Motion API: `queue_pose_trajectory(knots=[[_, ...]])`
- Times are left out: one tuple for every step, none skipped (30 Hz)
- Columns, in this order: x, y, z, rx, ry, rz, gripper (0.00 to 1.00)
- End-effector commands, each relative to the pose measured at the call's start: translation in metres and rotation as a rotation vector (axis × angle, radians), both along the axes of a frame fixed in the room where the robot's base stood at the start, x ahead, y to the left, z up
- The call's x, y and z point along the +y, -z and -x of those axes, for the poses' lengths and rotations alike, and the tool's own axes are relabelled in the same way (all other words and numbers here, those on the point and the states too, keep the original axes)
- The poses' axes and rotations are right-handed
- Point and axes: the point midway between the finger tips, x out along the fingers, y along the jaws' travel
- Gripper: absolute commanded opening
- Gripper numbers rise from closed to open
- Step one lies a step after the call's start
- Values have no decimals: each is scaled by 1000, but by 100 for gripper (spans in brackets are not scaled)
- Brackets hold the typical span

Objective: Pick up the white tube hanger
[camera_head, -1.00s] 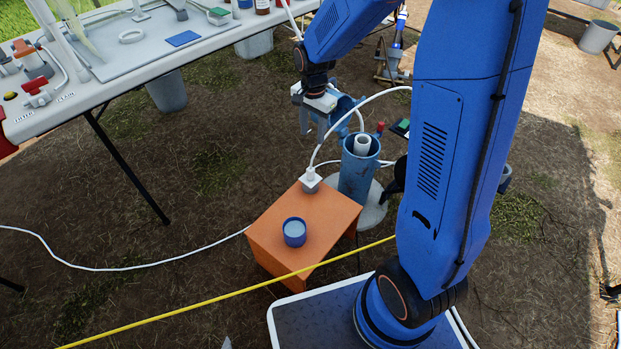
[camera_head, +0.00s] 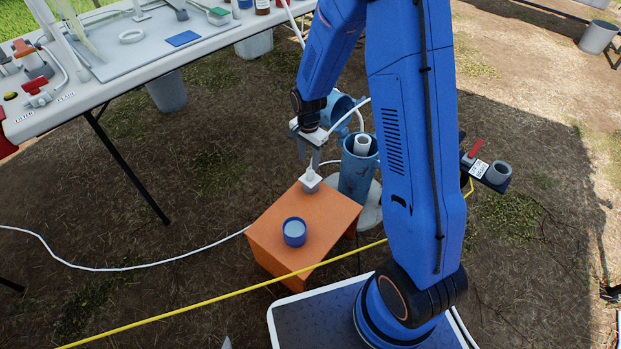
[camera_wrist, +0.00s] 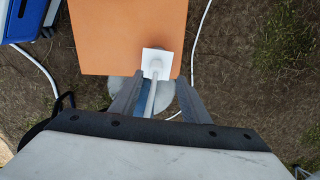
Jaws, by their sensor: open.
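The white tube hanger (camera_head: 311,182) sits at the back corner of the orange box (camera_head: 292,250). It is a small square white piece with a white tube rising from it. My gripper (camera_head: 309,162) is open, pointing down just above the hanger in the head view. In the wrist view the hanger's square white plate (camera_wrist: 157,58) lies just beyond the fingertips of my gripper (camera_wrist: 157,88). The white tube runs back between the two fingers, apart from both as far as I can tell. The hanger's underside is hidden.
A blue-rimmed cup (camera_head: 294,232) stands on the orange box. A blue pipe (camera_head: 357,175) with a white inner tube stands right behind it. A yellow line (camera_head: 220,303) crosses in front. The white table (camera_head: 190,50) with equipment is at the upper left.

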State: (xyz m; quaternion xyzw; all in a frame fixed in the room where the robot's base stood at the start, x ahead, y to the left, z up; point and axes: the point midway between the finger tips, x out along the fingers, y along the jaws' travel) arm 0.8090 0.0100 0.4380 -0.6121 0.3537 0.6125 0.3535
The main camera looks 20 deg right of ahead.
Motion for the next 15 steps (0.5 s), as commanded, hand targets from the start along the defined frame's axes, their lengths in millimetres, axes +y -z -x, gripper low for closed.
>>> queue_pose_trajectory(knots=[[0,6,0,2,0,0,42],[0,8,0,1,0,0,42],[0,10,0,0,0,0,42],[0,12,0,0,0,0,42],[0,12,0,0,0,0,42],[0,14,0,0,0,0,42],[0,15,1,0,0,0,42],[-1,17,1,1,0,0,42],[-1,21,2,1,0,0,42],[-2,25,3,2,0,0,42],[-2,29,4,3,0,1,42],[-3,35,6,4,0,1,42],[-4,39,6,3,0,1,42],[-5,44,7,3,0,1,42],[-5,49,8,3,-1,1,42]])
